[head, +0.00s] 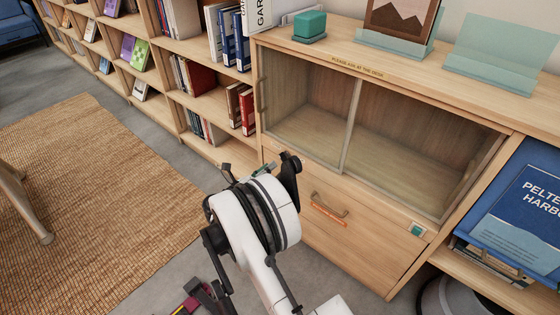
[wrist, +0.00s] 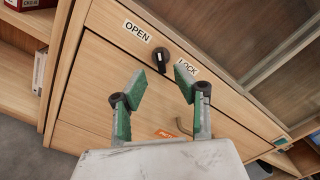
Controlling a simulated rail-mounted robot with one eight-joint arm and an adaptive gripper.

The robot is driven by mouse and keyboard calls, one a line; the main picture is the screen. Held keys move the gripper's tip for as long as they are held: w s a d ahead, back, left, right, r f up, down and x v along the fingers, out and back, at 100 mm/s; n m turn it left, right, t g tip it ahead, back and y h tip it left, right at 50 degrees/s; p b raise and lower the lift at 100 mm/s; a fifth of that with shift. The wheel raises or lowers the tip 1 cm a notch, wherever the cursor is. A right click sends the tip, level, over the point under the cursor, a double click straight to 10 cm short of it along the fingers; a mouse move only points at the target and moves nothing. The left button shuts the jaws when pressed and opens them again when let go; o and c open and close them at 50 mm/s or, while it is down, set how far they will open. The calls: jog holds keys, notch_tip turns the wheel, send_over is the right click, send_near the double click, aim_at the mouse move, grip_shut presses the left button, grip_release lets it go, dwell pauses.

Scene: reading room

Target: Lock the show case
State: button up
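The show case (head: 345,42) is a light wood cabinet with two glass sliding panes, which look closed, and a seemingly empty inside. A black lock knob (wrist: 160,56) is on the wood strip below the glass, between an OPEN label (wrist: 136,31) on the left and a LOCK label (wrist: 187,68) on the right. Its bar points roughly down in the wrist view; I cannot tell its exact setting. My gripper (wrist: 161,76) is open and empty. Its green-padded fingers are in front of the knob, one toward each side, apparently not touching it. My arm hides the knob in the head view.
Below is a drawer front with a curved handle (head: 330,207) and an orange label (head: 328,222). Bookshelves (head: 190,100) stand to the left, and a blue book display (head: 525,210) to the right. A woven rug (head: 90,190) covers the floor at left.

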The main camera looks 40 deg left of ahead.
aim_at(284, 157)
jog(key=w+b, duration=0.1)
jog(key=w, duration=0.5)
jog(key=shift+w+d, duration=0.15)
jog(key=shift+w, duration=0.15)
jog(key=shift+c, duration=0.3)
grip_shut()
